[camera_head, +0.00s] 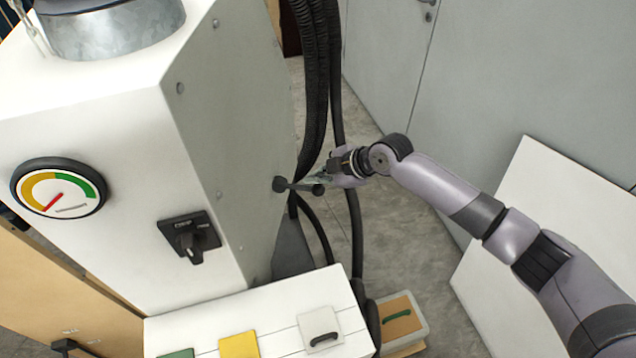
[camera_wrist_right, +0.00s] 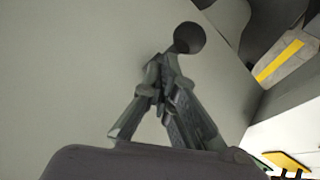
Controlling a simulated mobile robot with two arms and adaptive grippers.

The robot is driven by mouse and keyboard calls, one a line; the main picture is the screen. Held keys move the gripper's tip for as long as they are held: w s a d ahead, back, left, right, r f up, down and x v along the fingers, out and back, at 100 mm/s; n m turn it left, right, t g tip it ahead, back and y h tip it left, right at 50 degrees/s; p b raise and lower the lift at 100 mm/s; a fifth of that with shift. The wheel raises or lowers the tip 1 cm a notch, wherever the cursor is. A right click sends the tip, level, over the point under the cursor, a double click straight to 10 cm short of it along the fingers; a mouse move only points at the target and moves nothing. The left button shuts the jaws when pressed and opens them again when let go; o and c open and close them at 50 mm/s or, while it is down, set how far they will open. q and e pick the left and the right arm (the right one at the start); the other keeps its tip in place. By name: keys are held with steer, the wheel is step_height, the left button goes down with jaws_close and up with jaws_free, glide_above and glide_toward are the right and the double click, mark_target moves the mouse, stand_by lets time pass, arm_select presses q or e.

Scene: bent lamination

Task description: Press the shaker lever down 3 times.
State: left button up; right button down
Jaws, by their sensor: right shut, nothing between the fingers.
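The shaker lever (camera_head: 300,187) is a short dark bar with rounded ends on the grey side wall of the white machine (camera_head: 225,130). It stands out roughly level from its pivot. My right gripper (camera_head: 322,177) is shut and empty, close by the lever's outer end and slightly above it in the head view. In the right wrist view, the shut fingertips (camera_wrist_right: 165,60) are just short of a dark round end of the lever (camera_wrist_right: 189,38). I cannot tell whether they touch it. The rest of the lever is hidden or unclear there. My left gripper is not in view.
A gauge (camera_head: 58,187) has its red needle toward the lower left. A black rotary switch (camera_head: 189,238) is on the machine's front. Black hoses (camera_head: 318,80) hang behind the lever. A white surface with coloured panels (camera_head: 290,305) lies below. A crate (camera_head: 403,320) stands on the floor.

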steer(key=shift+r+p, duration=1.8)
steer(key=shift+r, duration=0.75)
steer(key=shift+f, duration=0.1)
